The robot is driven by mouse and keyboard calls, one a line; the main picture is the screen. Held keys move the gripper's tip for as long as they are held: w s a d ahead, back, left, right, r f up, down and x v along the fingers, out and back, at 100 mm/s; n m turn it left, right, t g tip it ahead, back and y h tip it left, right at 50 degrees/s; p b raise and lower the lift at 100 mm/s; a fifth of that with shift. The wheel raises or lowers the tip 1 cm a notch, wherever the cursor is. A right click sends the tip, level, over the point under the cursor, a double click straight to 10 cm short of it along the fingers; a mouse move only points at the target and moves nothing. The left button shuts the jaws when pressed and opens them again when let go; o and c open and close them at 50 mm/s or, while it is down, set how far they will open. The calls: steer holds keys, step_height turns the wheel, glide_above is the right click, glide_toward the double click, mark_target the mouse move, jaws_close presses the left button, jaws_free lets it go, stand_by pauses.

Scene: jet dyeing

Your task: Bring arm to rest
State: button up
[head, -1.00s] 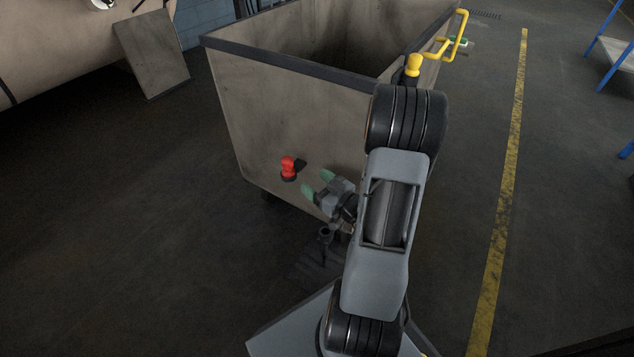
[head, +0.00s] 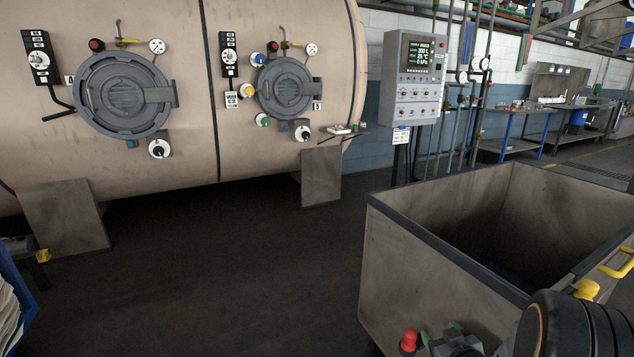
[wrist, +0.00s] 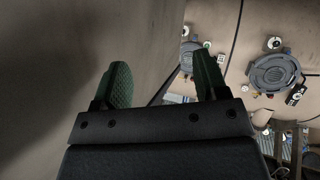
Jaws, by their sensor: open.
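My gripper (head: 437,338) is at the bottom right of the head view, partly cut off by the lower edge, in front of the grey cart's side wall. In the wrist view my gripper (wrist: 160,85) shows two green finger pads standing apart with nothing between them. A black rounded part of my arm fills the lower right corner of the head view. The cart (head: 400,255) is an open-topped, dark-rimmed bin. The cart's wall (wrist: 60,70) fills the left of the wrist view, close to the fingers.
A large beige dyeing vessel (head: 270,150) with two round hatches stands at the back left. A control panel (head: 414,75) stands right of it. Benches (head: 520,145) line the far wall. The dark floor (head: 250,270) between vessel and cart is clear.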

steer(key=s+a+r+m+g+h+p, duration=0.1)
steer(key=a+r+g+h+p, duration=0.1)
steer(key=r+p, duration=0.7)
steer(key=s+a+r+m+g+h+p, duration=0.1)
steer(key=s+a+r+g+p, duration=0.2)
steer(key=r, duration=1)
steer(key=s+a+r+g+y+p, duration=0.1)
steer(key=s+a+r+g+p, duration=0.1)
steer(key=s+a+r+p, duration=0.2)
steer(key=s+a+r+g+y+p, duration=0.1)
steer(key=s+a+r+g+p, duration=0.2)
steer(key=r, duration=0.7)
steer(key=s+a+p, duration=0.2)
steer(key=s+p, duration=0.1)
steer(key=p, duration=0.1)
steer(key=shift+a+m+y, duration=0.25)
steer(key=shift+m+y, duration=0.15)
